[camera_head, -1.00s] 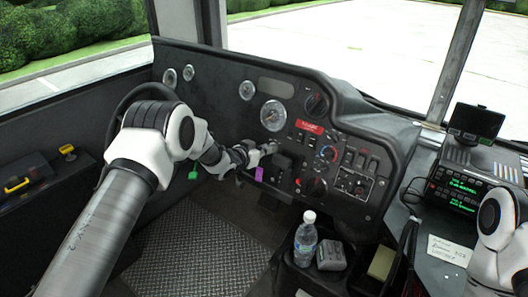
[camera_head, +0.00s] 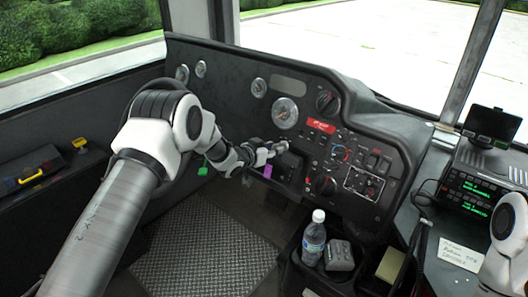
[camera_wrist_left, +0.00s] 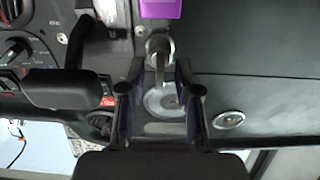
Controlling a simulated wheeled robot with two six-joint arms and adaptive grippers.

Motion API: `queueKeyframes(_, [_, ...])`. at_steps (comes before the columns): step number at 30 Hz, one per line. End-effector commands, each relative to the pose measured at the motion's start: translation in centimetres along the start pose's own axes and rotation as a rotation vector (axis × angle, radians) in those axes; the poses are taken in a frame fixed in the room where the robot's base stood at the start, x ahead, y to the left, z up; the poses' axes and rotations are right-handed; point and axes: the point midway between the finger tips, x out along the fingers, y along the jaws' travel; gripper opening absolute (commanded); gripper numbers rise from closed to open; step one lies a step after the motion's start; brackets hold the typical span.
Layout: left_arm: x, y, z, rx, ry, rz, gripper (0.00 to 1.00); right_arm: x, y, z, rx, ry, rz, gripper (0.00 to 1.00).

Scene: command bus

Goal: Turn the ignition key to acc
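The ignition key (camera_wrist_left: 160,75) shows in the left wrist view as a narrow grey metal piece at a round switch on the dark dashboard. A purple tag (camera_wrist_left: 160,8) is beside the switch, at the top of that view. The tag also shows in the head view (camera_head: 267,171), just below my left gripper (camera_head: 272,150). In the wrist view the two dark fingers of the left gripper (camera_wrist_left: 160,68) stand on either side of the key, with gaps visible. The gripper looks open around it. Position markings for acc are not readable. My right gripper is out of view.
The dashboard (camera_head: 225,95) carries gauges, a red label (camera_head: 318,126) and several knobs. The steering wheel is partly hidden behind my left arm. A green tag (camera_head: 202,171) hangs left of the gripper. A water bottle (camera_head: 314,240) stands in the console at front right.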

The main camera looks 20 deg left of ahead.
Motion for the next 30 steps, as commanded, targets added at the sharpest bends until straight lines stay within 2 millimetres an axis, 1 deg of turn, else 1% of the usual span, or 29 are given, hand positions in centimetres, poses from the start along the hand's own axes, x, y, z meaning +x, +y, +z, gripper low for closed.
queueKeyframes(9, [-7.9,0.0,0.0,-0.004,-0.002,-0.001,0.33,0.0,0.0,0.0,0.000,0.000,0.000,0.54])
queueKeyframes(12, [-9.6,0.0,0.0,-0.003,-0.002,-0.001,0.33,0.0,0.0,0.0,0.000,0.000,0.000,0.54])
queueKeyframes(15, [-10.5,0.1,0.1,0.000,-0.002,0.000,0.33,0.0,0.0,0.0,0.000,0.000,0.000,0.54])
queueKeyframes(17, [-10.6,0.1,0.1,0.000,-0.002,0.001,0.33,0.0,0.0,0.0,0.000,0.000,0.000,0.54])
queueKeyframes(28, [-10.6,0.1,0.1,0.000,-0.002,0.001,0.33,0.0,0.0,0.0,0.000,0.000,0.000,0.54])
queueKeyframes(30, [-10.7,0.2,0.4,-0.002,-0.011,0.002,0.33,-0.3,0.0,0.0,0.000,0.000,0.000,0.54])
